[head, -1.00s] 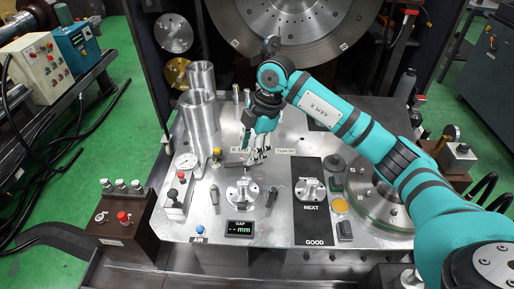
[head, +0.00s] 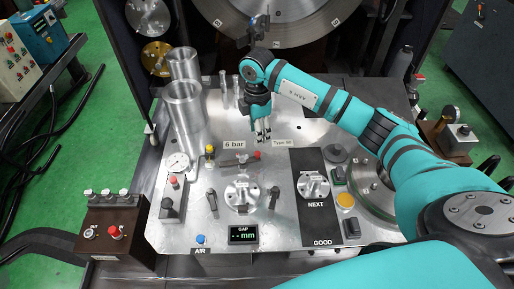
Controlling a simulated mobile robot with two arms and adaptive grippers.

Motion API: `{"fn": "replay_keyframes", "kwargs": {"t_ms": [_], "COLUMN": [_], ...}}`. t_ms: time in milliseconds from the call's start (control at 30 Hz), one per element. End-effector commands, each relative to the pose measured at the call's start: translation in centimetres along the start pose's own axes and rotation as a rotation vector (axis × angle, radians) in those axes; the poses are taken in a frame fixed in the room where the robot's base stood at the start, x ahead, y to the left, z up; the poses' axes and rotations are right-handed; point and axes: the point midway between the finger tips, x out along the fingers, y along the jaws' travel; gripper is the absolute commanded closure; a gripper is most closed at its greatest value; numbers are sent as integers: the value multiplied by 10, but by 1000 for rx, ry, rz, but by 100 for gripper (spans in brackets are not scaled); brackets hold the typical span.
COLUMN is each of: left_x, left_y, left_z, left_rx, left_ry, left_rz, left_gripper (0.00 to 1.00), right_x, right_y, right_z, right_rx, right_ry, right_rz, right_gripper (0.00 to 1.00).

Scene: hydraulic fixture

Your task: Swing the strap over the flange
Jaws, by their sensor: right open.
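A round metal flange (head: 242,193) sits on the front middle of the steel plate, with a small raised hub. A short dark bar (head: 212,201) stands at its left and another dark bar (head: 274,197) at its right; both lie beside the flange, not across it. I cannot tell for sure which of these is the strap. My right gripper (head: 263,139) points down behind the red-ended bar, open and apparently empty. My left gripper is not in view.
A second flange (head: 313,185) sits on the black NEXT/GOOD strip at right.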

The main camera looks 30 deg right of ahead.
Motion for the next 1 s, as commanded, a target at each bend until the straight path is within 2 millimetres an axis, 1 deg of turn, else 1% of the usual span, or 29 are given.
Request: {"fn": "replay_keyframes", "kwargs": {"t_ms": [33,100,233,300,400,567,700,833,867,1000], "left_x": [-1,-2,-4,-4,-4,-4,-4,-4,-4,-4], "left_y": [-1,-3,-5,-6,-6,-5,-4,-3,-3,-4], "left_z": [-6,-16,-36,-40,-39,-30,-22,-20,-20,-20], "left_rx": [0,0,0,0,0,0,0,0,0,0], "left_ry": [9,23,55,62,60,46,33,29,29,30], "left_rz": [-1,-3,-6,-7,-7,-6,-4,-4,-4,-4], "left_gripper": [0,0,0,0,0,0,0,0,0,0], "right_x": [12,27,52,63,75,84,86,86,86,86], "right_y": [-1,-1,-1,0,0,0,0,0,0,0], "right_z": [0,0,-1,0,0,0,0,0,0,0], "right_rx": [0,1,0,0,1,-1,-1,-1,-1,-1], "right_ry": [0,0,1,1,1,1,1,1,1,1], "right_rz": [-5,-5,-4,-2,-1,0,1,1,1,1], "right_gripper": [56,56,56,56,56,56,56,56,59,77]}}
